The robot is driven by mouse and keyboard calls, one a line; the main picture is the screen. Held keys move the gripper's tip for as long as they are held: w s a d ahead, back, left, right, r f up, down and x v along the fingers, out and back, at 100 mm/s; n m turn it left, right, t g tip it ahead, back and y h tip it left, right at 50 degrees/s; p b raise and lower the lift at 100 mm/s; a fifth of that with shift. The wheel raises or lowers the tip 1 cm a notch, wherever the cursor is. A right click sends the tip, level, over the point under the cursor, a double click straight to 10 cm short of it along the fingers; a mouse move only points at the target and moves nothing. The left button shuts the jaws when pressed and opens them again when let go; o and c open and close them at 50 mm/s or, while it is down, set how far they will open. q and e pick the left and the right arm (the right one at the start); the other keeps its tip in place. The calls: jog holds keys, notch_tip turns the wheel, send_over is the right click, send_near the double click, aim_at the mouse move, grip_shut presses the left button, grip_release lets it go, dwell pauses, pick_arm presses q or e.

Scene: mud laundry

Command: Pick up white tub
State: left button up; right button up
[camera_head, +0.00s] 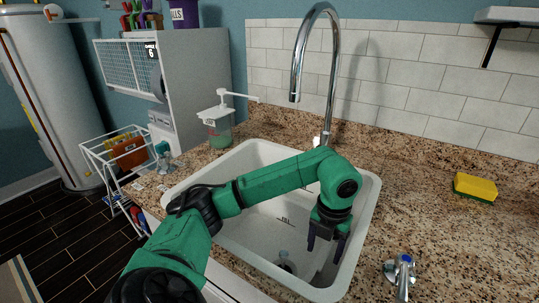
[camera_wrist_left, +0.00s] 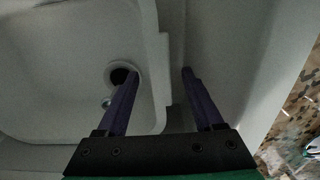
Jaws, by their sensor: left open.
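The white tub (camera_head: 262,232) appears as a white basin inside the countertop sink, with a dark printed mark on its inner wall. My arm hides part of it. In the left wrist view the tub (camera_wrist_left: 60,90) fills the left side, with a round dark hole near its edge. My left gripper (camera_head: 325,250) points down over the right part of the basin. It is open, and its two dark purple fingers (camera_wrist_left: 158,74) sit either side of the tub's edge, with a gap between them. Whether they touch it I cannot tell. My right gripper is not in view.
A tall chrome faucet (camera_head: 334,70) arches over the back of the sink. A soap dispenser (camera_head: 217,130) stands at the back left, a yellow sponge (camera_head: 475,186) at the right. A blue-marked tap handle (camera_head: 402,270) is at the front right. The granite counter between them is mostly clear.

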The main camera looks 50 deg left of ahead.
pick_arm(q)
grip_shut()
dwell(1.5)
